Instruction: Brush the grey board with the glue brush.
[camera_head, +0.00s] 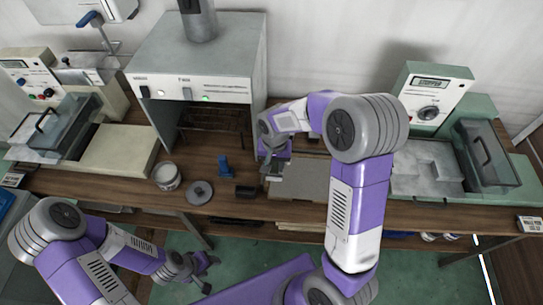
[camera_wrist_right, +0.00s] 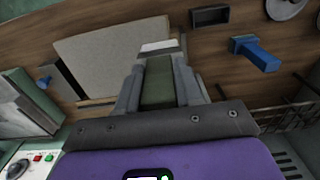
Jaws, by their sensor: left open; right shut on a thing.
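The grey board (camera_head: 308,178) lies flat on the wooden bench, right of centre, and shows in the right wrist view (camera_wrist_right: 105,58). My right gripper (camera_head: 273,168) is over the board's left part. It is shut on the glue brush, whose dark green handle (camera_wrist_right: 157,84) sits between the fingers (camera_wrist_right: 158,90). The brush's pale tip (camera_wrist_right: 160,46) lies over the board's edge in the right wrist view; whether it touches the surface I cannot tell. My left gripper (camera_head: 203,270) is open and empty, low in front of the bench.
An open round pot (camera_head: 166,176) and a grey round lid (camera_head: 200,192) are left of the board. A blue tool (camera_head: 224,167) and a small dark box (camera_head: 245,191) lie between. An oven-like machine (camera_head: 195,75) stands behind; a green-grey machine (camera_head: 432,100) stands right.

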